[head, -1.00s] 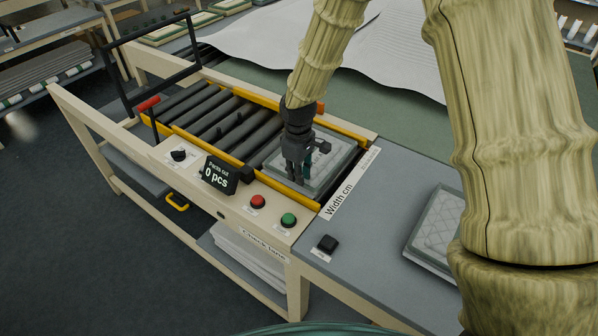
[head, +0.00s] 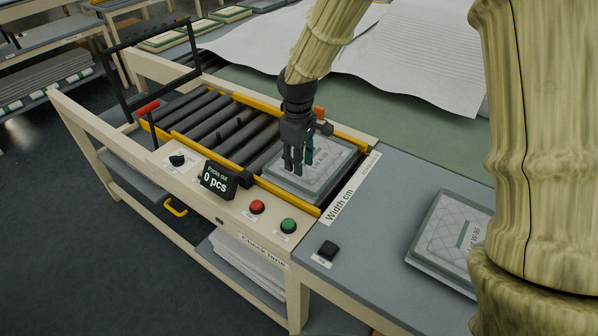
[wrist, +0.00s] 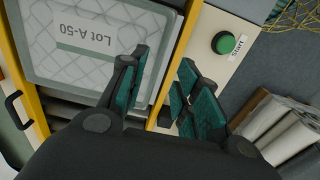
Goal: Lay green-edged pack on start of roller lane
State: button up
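A pack with a grey-green border (head: 325,172) lies flat on the near-right end of the roller lane (head: 222,125), between the yellow side rails. In the wrist view, the pack (wrist: 95,72) shows a quilted face under clear wrap and a label reading Lot A-50. My gripper (head: 298,170) is just above the pack, pointing down, with its fingers hiding part of it. In the wrist view, the gripper (wrist: 163,60) has its teal-padded fingers apart with nothing between them, near the pack's edge and the yellow rail.
Another quilted pack (head: 452,238) lies on the grey table (head: 375,235) to the right. Red (head: 257,207) and green (head: 289,226) buttons line the lane's front, beside a counter (head: 216,180) reading 0 pcs. A black frame (head: 150,65) spans the far end. White sheets (head: 420,55) lie behind.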

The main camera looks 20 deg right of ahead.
notch_tip(320, 180, up, 6)
jog(key=b, duration=0.1)
jog(key=shift+r+b, duration=0.25)
jog(key=shift+b, duration=0.1)
